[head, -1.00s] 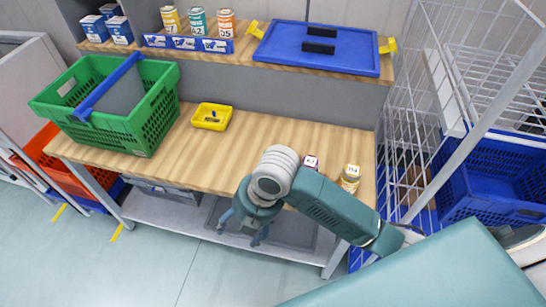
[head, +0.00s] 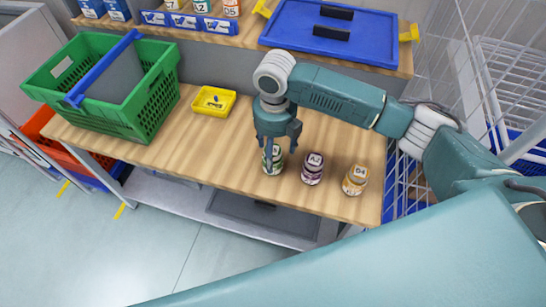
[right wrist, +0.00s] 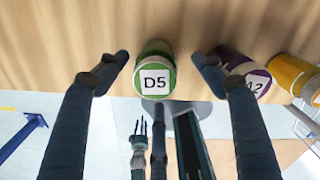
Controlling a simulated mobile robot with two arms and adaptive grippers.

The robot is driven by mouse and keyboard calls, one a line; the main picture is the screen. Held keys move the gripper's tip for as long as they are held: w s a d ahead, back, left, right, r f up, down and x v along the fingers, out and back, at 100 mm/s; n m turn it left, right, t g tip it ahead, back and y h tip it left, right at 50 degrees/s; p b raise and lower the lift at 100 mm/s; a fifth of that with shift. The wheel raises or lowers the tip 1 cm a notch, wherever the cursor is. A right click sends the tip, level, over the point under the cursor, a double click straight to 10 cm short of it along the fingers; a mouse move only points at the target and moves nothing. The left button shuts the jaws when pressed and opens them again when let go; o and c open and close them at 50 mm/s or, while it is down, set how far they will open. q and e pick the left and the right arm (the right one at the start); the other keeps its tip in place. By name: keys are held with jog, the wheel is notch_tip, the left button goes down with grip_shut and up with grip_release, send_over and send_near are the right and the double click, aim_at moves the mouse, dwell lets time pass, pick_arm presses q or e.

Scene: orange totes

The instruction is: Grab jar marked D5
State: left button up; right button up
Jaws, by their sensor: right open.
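The green jar marked D5 (right wrist: 155,68) stands on the wooden table near its front edge. In the head view the same jar (head: 273,163) is partly covered by a finger of my right gripper. My right gripper (head: 279,146) points down over it from above. In the right wrist view my right gripper (right wrist: 161,60) is open, with one fingertip on each side of the green jar and gaps between them. I see no grip on the jar.
A purple jar marked A2 (head: 312,170) stands close to the right of the green jar, then a yellow jar marked D4 (head: 354,182). A yellow tray (head: 213,112) and green crate (head: 160,95) are left. An orange can marked D5 (head: 232,9) is on the shelf.

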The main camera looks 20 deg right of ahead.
jog(key=shift+w+a+f+p, duration=0.1)
jog(key=shift+f+p, duration=0.2)
jog(key=shift+f, duration=1.2)
jog(key=shift+w+a+f+p, duration=0.1)
jog(key=shift+f+p, duration=0.2)
jog(key=shift+f, duration=1.2)
jog(key=shift+r, duration=0.1)
jog(key=c, duration=1.6)
jog(key=shift+o, duration=0.2)
